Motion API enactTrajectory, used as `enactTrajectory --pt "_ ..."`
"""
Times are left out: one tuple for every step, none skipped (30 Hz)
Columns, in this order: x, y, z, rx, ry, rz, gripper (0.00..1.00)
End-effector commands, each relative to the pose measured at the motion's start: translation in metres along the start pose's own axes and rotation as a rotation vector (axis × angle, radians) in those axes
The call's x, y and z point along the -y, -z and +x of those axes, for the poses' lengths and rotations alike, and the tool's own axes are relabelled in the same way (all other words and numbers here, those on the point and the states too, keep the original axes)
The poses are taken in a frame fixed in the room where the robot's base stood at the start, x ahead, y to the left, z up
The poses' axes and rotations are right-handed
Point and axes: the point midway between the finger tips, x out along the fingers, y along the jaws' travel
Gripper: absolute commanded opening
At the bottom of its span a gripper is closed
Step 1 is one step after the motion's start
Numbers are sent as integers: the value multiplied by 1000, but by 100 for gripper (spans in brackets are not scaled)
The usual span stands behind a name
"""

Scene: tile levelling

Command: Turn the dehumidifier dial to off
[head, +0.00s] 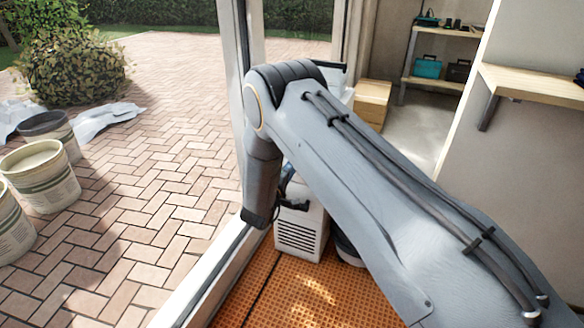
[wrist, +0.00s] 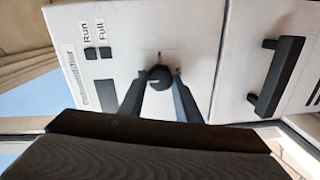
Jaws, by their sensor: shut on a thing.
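The dehumidifier (head: 301,222) is a white box with a dark louvred grille, standing on the orange floor behind my arm in the head view. In the wrist view its white front panel (wrist: 215,45) appears turned sideways, with "Run" and "Full" labels beside small dark squares. The round black dial (wrist: 160,78) sits on this panel, with a small mark just above it in the picture. My gripper (wrist: 160,84) is shut on the dial, one dark finger on each side. The dial's setting is too small to read. In the head view my arm hides much of the dehumidifier's top.
A black handle (wrist: 277,76) sticks out from the panel, right of the dial. A dark round container (head: 347,248) stands beside the dehumidifier. The door frame (head: 215,262) runs close on the left. Buckets (head: 40,175) stand outside on brick paving. Orange floor (head: 300,295) is clear in front.

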Motion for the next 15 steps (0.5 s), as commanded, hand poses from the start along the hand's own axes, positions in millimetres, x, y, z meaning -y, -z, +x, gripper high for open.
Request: enactTrajectory --pt "1 2 -1 -4 2 -1 8" --pt "1 2 -1 -4 2 -1 8" --pt "1 2 -1 -4 2 -1 8" --pt "1 2 -1 -4 2 -1 35" --pt "1 2 -1 -4 2 -1 40" --pt "1 1 -1 -3 2 -1 47" --pt "1 1 -1 -3 2 0 49" --pt "1 0 0 -2 2 0 49" --pt "0 0 0 -1 1 0 49" --pt "0 0 0 -1 1 0 49" --pt "0 0 0 0 1 0 49" --pt "0 -1 0 0 1 0 49" --pt "0 -1 0 0 1 0 49" --pt "0 -1 0 0 1 0 49" --pt "0 -1 0 0 1 0 49"
